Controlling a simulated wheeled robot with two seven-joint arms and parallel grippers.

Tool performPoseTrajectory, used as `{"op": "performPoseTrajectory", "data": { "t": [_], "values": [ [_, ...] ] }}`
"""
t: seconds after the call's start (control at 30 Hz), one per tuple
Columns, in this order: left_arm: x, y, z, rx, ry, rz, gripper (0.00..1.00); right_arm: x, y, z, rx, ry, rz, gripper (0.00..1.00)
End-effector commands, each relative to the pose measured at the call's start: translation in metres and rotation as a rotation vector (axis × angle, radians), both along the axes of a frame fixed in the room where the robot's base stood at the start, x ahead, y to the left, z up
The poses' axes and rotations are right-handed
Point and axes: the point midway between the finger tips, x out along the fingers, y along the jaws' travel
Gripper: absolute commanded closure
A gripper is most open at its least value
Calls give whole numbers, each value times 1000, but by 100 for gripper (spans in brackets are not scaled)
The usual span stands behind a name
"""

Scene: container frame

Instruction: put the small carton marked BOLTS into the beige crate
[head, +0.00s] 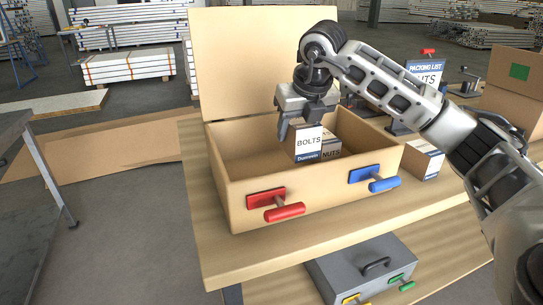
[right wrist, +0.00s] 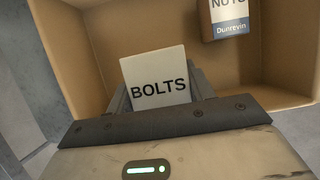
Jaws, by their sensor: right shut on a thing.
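The small carton marked BOLTS (head: 309,143) is white with a blue lower band. It is between the fingers of my right gripper (head: 300,117), which is shut on it. The carton also shows in the right wrist view (right wrist: 158,80), with the crate floor and walls behind it. The beige crate (head: 241,190) stands open on the wooden table, its lid raised at the back. The carton is over the inside of the crate; whether it touches the floor I cannot tell. My left gripper is not in view.
A NUTS carton (head: 330,145) is inside the crate, behind and right of the BOLTS carton; it also shows in the right wrist view (right wrist: 230,18). A red handle (head: 284,212) and a blue handle (head: 384,184) stick out in front. Another carton (head: 425,161) stands right of the crate.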

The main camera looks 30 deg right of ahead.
Motion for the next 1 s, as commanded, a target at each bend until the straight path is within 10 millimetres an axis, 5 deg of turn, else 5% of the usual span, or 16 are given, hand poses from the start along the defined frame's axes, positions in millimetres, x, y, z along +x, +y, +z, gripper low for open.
{"op": "performPoseTrajectory", "data": {
  "t": [0.1,0.33,0.77,1.0],
  "values": [
    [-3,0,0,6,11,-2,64,25,13,-15,3,1,2,80],
    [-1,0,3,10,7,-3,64,51,25,-51,2,-1,1,80],
    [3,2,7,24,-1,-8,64,63,29,-94,0,0,0,80],
    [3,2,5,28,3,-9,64,64,29,-98,0,-4,0,80]
  ]
}}
